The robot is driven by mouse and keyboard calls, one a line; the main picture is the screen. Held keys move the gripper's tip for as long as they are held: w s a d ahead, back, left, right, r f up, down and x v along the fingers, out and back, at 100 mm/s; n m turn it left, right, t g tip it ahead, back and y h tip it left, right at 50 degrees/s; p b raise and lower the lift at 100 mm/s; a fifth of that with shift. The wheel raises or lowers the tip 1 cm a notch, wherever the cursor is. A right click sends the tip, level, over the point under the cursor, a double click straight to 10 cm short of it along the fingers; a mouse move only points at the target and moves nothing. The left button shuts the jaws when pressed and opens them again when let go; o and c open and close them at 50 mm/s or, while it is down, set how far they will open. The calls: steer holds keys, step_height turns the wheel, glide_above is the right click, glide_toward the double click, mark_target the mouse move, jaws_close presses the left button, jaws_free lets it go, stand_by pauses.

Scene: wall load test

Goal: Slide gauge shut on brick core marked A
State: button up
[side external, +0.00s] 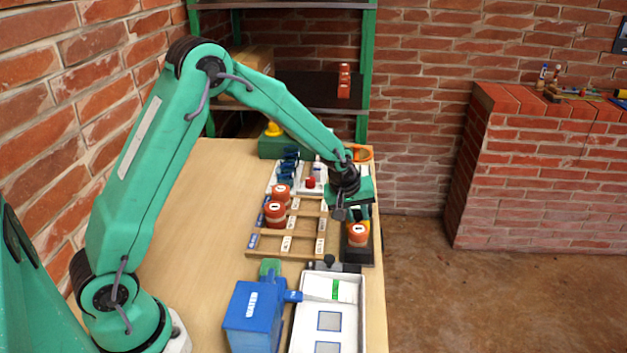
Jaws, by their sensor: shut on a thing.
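The slide gauge (357,254) is a dark, narrow device at the right edge of the wooden table. A red-orange brick core (358,235) with a round white mark stands on it; the letter is too small to read. My gripper (354,213) is low over the gauge, just behind the core, and seems shut on the gauge's sliding part. The fingertips and their contact are largely hidden, and I cannot tell whether the gauge touches the core. Other marked cores (275,213) (281,192) stand in the wooden rack (286,243) to the left.
A blue box device (254,315) and a white tray (299,335) stand at the front. Small blue and red items, a green box (278,146) and an orange ring (362,153) are at the back. The table's right edge is close to the gauge.

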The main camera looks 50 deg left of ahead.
steer(key=shift+s+d+r, duration=0.15)
steer(key=shift+s+d, duration=0.7)
steer(key=shift+d, duration=0.15)
steer(key=o, duration=0.9)
steer(key=shift+c, duration=0.2)
steer(key=shift+s, duration=0.1)
steer(key=shift+r, duration=3.4)
